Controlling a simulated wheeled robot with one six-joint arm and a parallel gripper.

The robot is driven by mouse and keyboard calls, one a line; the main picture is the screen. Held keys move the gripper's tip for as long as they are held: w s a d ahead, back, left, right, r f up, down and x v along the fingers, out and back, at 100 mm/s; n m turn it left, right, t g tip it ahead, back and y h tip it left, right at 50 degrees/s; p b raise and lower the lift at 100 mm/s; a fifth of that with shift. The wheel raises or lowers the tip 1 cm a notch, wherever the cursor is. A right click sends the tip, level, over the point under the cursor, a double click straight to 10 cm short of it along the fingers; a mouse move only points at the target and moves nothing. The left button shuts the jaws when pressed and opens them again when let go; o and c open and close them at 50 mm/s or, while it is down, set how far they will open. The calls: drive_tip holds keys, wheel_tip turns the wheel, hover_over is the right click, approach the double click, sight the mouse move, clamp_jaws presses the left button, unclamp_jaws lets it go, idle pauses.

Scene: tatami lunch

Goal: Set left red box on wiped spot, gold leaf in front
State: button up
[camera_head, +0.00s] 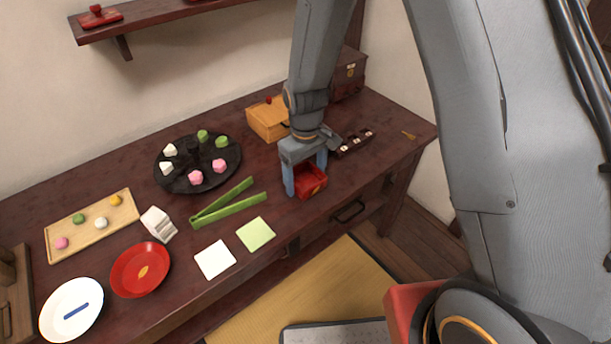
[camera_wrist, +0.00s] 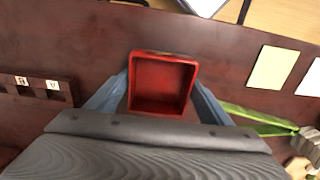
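A small open-topped red box (camera_head: 312,181) is at the right part of the dark table, near its front edge. A small gold mark shows on its side facing the front edge. My gripper (camera_head: 306,178) points down with one finger on each side of the box, apparently touching its walls. In the wrist view the empty box (camera_wrist: 162,84) sits between the two fingers (camera_wrist: 162,92). I cannot tell whether the box rests on the table or is slightly raised. No wiped spot can be made out on the wood.
A green folded strip (camera_head: 228,204), a white square (camera_head: 215,260) and a green square (camera_head: 255,234) lie left of the box. A dark sweets tray (camera_head: 178,187), an orange box (camera_head: 266,120) and a dark compartment tray (camera_head: 354,143) stand nearby. A red knobbed piece (camera_head: 100,18) is on the shelf.

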sight(305, 184)
drive_tip(key=shift+o, duration=1.4)
wheel_tip(305, 184, up, 12)
drive_tip(key=b, duration=0.2)
drive_tip(key=s+d+r+m, duration=0.2)
drive_tip(key=s+d+m, duration=0.4)
drive_tip(key=s+d, duration=0.9)
drive_tip(key=shift+r+m, duration=0.35)
drive_tip(key=shift+m, duration=0.05)
